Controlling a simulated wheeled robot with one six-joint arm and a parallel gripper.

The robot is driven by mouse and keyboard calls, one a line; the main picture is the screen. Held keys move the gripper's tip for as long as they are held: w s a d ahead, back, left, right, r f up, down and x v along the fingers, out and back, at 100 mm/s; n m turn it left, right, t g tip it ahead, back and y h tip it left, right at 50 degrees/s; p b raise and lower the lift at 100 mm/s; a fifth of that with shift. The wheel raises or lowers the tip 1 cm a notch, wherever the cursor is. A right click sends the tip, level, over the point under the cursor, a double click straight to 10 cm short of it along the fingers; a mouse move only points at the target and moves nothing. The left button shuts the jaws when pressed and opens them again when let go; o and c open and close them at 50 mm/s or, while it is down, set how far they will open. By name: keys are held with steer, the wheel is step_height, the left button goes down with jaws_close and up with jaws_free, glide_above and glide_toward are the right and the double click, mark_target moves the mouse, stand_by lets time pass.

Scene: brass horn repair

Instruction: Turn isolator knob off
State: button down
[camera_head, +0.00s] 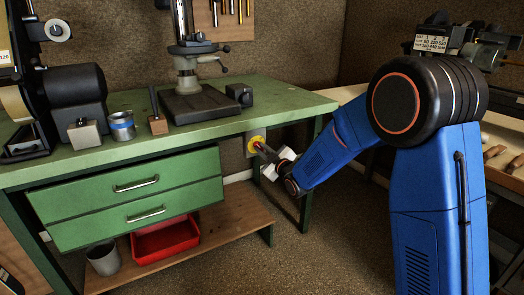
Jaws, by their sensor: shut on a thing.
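The isolator knob sits on a round yellow plate (257,145) on a grey box (249,153) at the right end of the green workbench, under its top. A little red shows at the middle of the plate. My gripper (267,153) reaches it from the right, at the end of my blue arm, and is shut on the knob. The jaws hide most of the knob, so I cannot tell which way it points.
The green workbench (260,118) bears a drill press (190,75), a tin (122,126) and a grinder (75,95). Below are two drawers, a red tray (140,254) and a grey bin (104,258). A bench leg (308,172) stands close to my gripper. The floor in front is clear.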

steer(key=shift+r+n, duration=0.1)
steer(key=shift+n, duration=0.4)
steer(key=c, duration=1.8)
jaws_free()
steer(key=shift+w, duration=0.1)
steer(key=shift+o, duration=0.2)
steer(key=v, duration=1.7)
steer(key=shift+d, duration=0.15)
